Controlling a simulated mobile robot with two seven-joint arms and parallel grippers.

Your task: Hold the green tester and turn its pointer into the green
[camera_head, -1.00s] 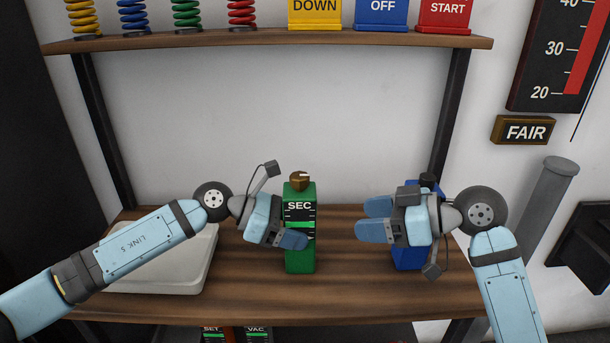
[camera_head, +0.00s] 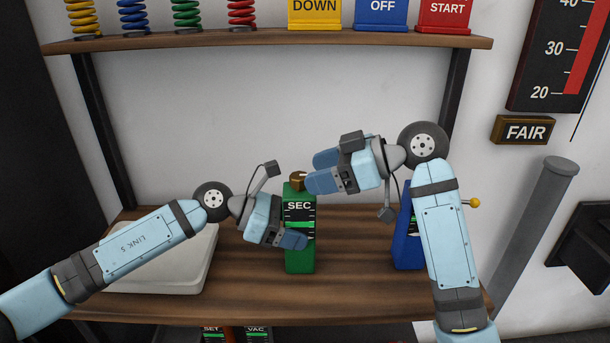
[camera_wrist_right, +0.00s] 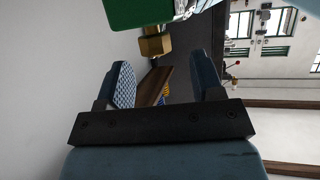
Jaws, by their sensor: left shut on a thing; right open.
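The green tester (camera_head: 299,256), marked SEC, stands upright on the wooden bench. My left gripper (camera_head: 298,238) is shut on its body from the left. A brass knob (camera_head: 297,181) sits on top of the tester. My right gripper (camera_head: 318,172) is open beside the knob, at about its height, and hides part of it. In the right wrist view the brass knob (camera_wrist_right: 155,46) and the tester's green body (camera_wrist_right: 140,12) lie beyond the open fingers (camera_wrist_right: 165,85); the knob is not between them. The pointer is too small to read.
A blue tester (camera_head: 405,250) stands to the right, partly behind my right arm. A pale tray or box (camera_head: 180,260) lies at the left under my left arm. A shelf (camera_head: 270,39) with coil springs and signs runs above. The bench front (camera_head: 350,290) is clear.

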